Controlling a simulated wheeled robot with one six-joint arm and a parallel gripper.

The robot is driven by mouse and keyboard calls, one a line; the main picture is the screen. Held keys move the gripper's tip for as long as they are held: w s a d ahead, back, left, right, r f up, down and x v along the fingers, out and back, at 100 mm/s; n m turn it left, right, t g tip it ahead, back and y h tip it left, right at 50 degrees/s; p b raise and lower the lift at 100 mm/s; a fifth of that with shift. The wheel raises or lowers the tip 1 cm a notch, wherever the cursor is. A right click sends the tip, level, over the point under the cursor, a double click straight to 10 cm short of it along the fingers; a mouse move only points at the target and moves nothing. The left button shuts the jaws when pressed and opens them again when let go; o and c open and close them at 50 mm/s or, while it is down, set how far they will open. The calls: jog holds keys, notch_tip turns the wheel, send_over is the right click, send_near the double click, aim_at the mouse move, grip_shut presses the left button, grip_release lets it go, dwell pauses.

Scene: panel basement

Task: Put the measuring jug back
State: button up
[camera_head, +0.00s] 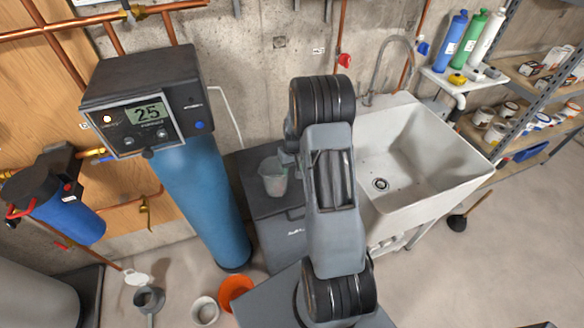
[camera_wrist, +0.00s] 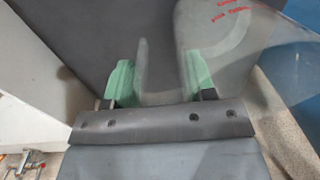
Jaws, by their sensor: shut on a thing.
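The measuring jug (camera_head: 273,177) is a clear, see-through vessel, upright over the dark grey lid (camera_head: 247,196) of a box-like tank. I cannot tell whether its base touches the lid. In the wrist view the clear jug (camera_wrist: 235,50) fills the upper right, with red marks on its wall. My gripper (camera_wrist: 160,82) has green finger pads on both sides of the jug's handle and is shut on it. In the head view my arm hides part of the tank, and the gripper shows only partly beside the jug.
A blue cylinder (camera_head: 200,190) with a display head stands left of the jug. A white sink (camera_head: 425,160) is right of my arm. An orange bowl (camera_head: 236,291) and a white cup (camera_head: 205,310) are on the floor. A shelf (camera_head: 540,95) holds jars at far right.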

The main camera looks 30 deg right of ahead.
jog(key=o, duration=1.3)
jog(key=shift+c, duration=0.2)
jog(key=r, duration=1.1)
jog(key=shift+s+d+r+b, duration=0.1)
jog(key=shift+d+r+b, duration=0.25)
jog(key=shift+b, duration=0.05)
jog(key=s+a+r+n+t, duration=0.1)
jog(key=s+a+r+t, duration=0.1)
jog(key=s+a+r, duration=0.65)
jog(key=s+a+r+n+t, duration=0.1)
jog(key=s+a+r+t, duration=0.1)
jog(key=s+a, duration=0.6)
jog(key=shift+s+a+r+h, duration=0.25)
jog(key=shift+s+r, duration=0.2)
jog(key=shift+r, duration=0.35)
